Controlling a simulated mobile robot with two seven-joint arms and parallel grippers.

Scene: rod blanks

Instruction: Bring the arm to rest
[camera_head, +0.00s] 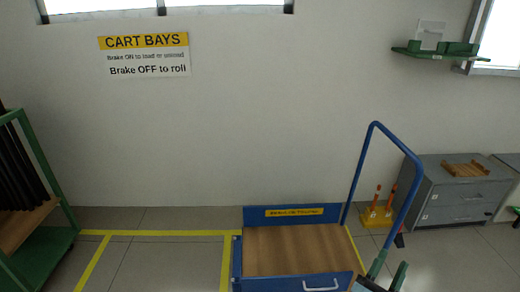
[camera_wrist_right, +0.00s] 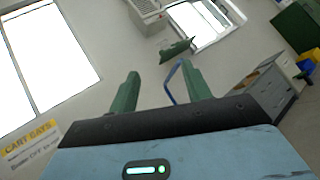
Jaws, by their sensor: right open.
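My right gripper (camera_head: 388,270) shows at the bottom right of the head view, with its two green fingers apart and nothing between them. It appears in front of the right end of a blue cart (camera_head: 290,262), near the cart's raised blue handle. In the right wrist view the gripper (camera_wrist_right: 161,87) points up at the wall and windows, its fingers spread and empty. I cannot tell whether it touches the cart. My left gripper is out of view.
A grey drawer cabinet (camera_head: 464,195) with a small wooden tray (camera_head: 466,169) stands at right. Orange-topped posts on a yellow base (camera_head: 377,216) stand beside it. A green rack (camera_head: 45,255) with dark rods is at left. Yellow-lined floor (camera_head: 160,262) between rack and cart is clear.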

